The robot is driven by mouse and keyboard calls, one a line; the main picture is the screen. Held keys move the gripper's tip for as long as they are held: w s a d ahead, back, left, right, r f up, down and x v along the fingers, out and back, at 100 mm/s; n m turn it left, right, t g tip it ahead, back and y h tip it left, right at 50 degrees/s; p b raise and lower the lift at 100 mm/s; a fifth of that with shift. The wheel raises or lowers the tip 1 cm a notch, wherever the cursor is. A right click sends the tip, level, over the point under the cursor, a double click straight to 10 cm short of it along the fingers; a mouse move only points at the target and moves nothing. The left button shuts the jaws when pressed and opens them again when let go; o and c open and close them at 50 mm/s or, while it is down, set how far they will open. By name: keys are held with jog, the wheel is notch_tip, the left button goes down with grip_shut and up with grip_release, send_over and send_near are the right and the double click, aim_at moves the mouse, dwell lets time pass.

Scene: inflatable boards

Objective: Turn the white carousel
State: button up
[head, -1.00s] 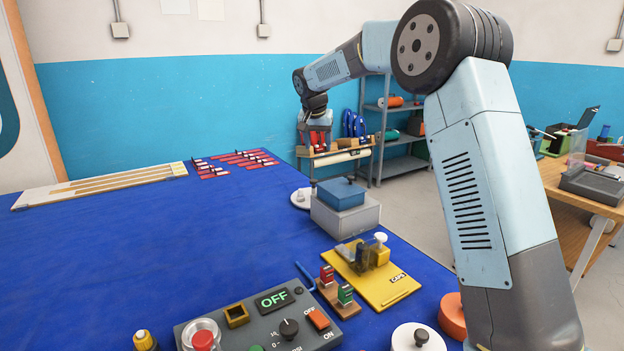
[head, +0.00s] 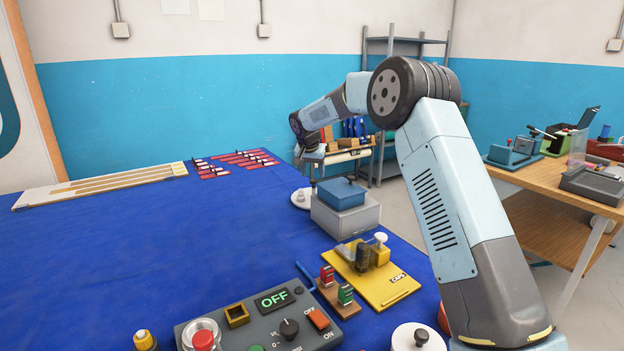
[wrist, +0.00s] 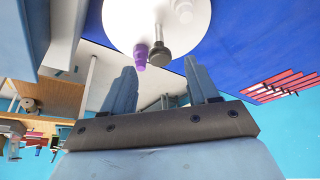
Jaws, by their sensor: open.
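The white carousel (head: 301,199) is a round disc at the right edge of the blue table, partly hidden behind a blue-topped grey box. In the wrist view the white carousel (wrist: 120,18) fills the top middle, carrying a purple piece (wrist: 141,56), a grey knobbed piece (wrist: 159,50) and a white stepped piece (wrist: 183,10). My gripper (wrist: 160,84) is open, its two fingers spread and pointing toward the disc's edge. I see nothing between the fingers and no clear contact with the disc. In the head view the fingers are not clear.
The blue box (head: 341,193) on the grey box (head: 345,217) stands close beside the carousel. A yellow board (head: 372,286) and a control panel (head: 262,322) lie nearer. Red pieces (head: 237,160) lie at the far edge. The table's left middle is clear.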

aim_at(313, 180)
jog(key=shift+x, duration=1.8)
grip_shut()
jog(key=shift+a, duration=0.15)
